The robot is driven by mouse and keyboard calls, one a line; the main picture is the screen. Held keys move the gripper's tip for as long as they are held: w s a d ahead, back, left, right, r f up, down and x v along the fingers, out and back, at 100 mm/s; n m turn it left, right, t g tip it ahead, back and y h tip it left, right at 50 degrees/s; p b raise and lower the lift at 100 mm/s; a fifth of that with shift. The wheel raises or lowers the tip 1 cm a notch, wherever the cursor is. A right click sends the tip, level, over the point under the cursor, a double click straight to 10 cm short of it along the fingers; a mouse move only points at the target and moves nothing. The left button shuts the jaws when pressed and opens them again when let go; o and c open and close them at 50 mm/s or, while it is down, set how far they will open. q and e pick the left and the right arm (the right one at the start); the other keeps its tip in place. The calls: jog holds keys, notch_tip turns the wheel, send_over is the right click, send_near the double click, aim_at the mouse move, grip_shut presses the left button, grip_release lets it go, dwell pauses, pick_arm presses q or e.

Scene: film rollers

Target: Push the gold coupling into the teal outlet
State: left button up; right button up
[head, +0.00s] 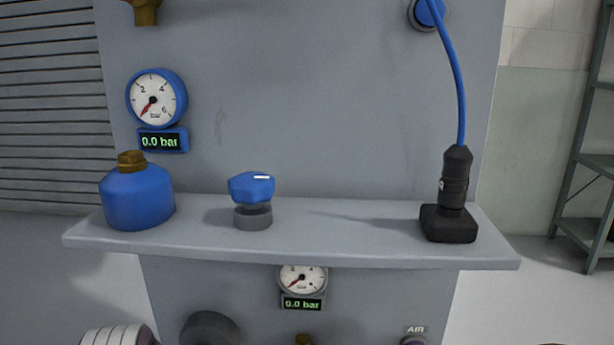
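I cannot pick out the gold coupling for certain. Brass-coloured parts show at the top left edge of the panel (146,12) and, barely, at the bottom edge below the lower gauge (303,340). No clearly teal outlet is in view. A round fitting under an "AIR" label (413,341) is cut off by the bottom edge, and its colour looks dull purple. A blue-centred port (428,13) at the top right has a blue cable or hose running down from it. Neither of my grippers is in view.
A grey shelf (340,252) crosses the panel. It holds a blue bottle (138,198) with a brass cap, a blue knob (251,187) and a black connector stand (448,223). Gauges (156,98) and (302,279) read 0.0 bar. A ribbed white object (118,336) is cut off at lower left.

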pick_arm(q)
jog(key=shift+p, duration=0.3)
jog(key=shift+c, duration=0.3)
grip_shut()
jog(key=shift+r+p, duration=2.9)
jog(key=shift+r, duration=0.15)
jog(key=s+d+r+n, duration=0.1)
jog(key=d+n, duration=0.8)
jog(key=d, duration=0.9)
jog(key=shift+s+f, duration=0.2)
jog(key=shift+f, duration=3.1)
